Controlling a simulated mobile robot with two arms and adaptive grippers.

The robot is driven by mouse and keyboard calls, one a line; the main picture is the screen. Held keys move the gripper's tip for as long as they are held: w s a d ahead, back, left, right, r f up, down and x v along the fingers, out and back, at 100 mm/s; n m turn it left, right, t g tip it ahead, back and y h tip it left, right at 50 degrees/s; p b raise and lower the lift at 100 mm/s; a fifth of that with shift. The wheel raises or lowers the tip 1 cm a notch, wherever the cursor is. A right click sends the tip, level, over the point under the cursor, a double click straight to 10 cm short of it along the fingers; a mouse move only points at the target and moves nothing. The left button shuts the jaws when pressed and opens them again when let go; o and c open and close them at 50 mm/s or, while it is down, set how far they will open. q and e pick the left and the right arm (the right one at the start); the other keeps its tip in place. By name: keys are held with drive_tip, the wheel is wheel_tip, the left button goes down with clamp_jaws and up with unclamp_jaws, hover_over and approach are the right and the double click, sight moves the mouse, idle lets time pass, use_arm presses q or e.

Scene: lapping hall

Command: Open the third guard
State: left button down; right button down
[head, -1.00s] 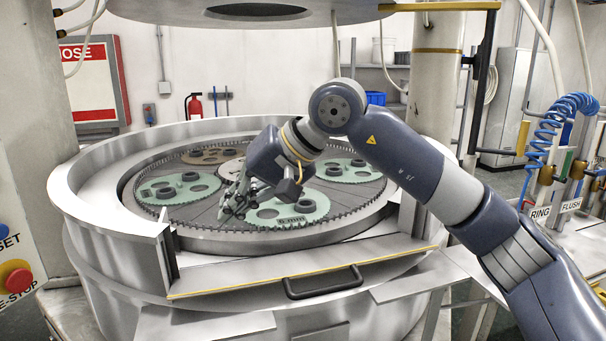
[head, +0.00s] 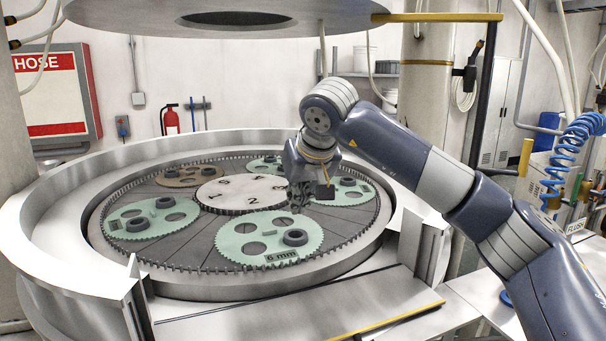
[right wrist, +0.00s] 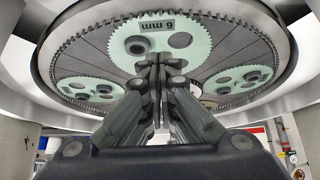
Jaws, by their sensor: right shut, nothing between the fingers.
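A round lapping machine fills the middle of the head view. A flat metal panel with a yellow edge (head: 330,305) lies folded outward at a gap in the front of its rim; I take it for a guard, but cannot tell which number. A bit of its dark handle shows at the bottom edge. My right gripper (head: 300,196) is shut and empty, over the plate near the numbered centre disc (head: 235,192). In the right wrist view its shut fingers (right wrist: 155,62) appear in front of the green carrier marked 6 mm (right wrist: 165,22). My left gripper is out of view.
Several green carriers, one of them at the left (head: 150,217), and a brown one (head: 190,175) lie inside the toothed ring. The upper plate (head: 130,12) hangs overhead. A yellow-tipped bar (head: 440,17) and a post stand at the right, near blue coiled hose (head: 568,150).

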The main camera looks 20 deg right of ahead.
drive_tip(key=s+f, duration=0.1)
drive_tip(key=s+f+p, duration=0.1)
drive_tip(key=f, duration=0.1)
drive_tip(key=shift+s+f, duration=0.2)
drive_tip(key=shift+f, duration=0.05)
drive_tip(key=shift+s, duration=0.15)
